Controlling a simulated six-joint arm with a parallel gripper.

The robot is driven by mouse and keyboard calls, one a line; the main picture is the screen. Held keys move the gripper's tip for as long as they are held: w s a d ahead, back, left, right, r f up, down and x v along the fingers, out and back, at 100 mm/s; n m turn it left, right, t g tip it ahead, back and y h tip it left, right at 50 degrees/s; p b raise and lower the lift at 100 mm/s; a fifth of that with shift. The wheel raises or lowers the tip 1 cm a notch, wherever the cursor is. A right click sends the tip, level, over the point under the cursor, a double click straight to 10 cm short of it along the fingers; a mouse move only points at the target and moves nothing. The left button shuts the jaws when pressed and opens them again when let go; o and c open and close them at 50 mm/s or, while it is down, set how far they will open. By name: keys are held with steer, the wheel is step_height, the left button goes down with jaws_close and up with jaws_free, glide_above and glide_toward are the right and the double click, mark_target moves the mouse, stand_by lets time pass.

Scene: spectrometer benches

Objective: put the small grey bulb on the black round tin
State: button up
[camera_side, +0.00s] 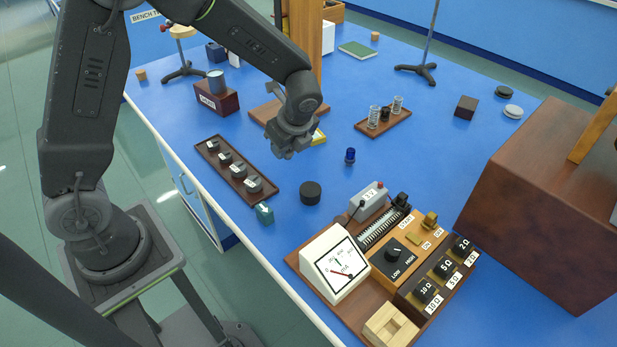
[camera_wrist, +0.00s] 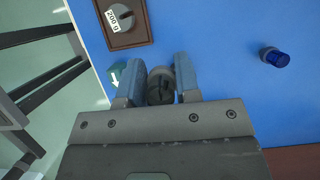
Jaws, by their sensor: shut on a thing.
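My gripper (camera_side: 288,152) is above the bench, up and left of the black round tin in the side view. In the wrist view my gripper (camera_wrist: 160,85) is shut on a small grey rounded thing, the grey bulb (camera_wrist: 160,90), seen end-on between the two fingers. The bulb cannot be made out in the side view. The black round tin (camera_side: 310,192) stands on the blue bench top with nothing on it, apart from the gripper. The tin cannot be made out clearly in the wrist view.
A blue bulb (camera_side: 350,156) stands right of the tin. A teal piece (camera_side: 264,212) and a rack of weights (camera_side: 236,172) are to its left. The meter (camera_side: 335,262) and resistor board lie in front. A tray with coils (camera_side: 383,122) is behind.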

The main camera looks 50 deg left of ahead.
glide_above(304, 184)
steer(key=d, duration=0.2)
steer(key=f, duration=0.3)
steer(key=shift+a+f, duration=0.25)
steer(key=shift+f, duration=1.95)
steer(key=shift+f, duration=0.1)
steer(key=o, duration=0.9)
steer(key=v, duration=1.2)
steer(key=s+a+r+n+t+h, duration=0.2)
steer(key=s+a+r+n+h, duration=0.15)
steer(key=s+r+n, duration=0.7)
steer(key=s+a+r+n+t+h, duration=0.1)
steer(key=s+a+r+n+t, duration=0.1)
steer(key=s+n, duration=0.5)
steer(key=s+r+t, duration=0.1)
steer(key=s+r, duration=0.1)
steer(key=s, duration=0.1)
steer(key=shift+t, duration=0.3)
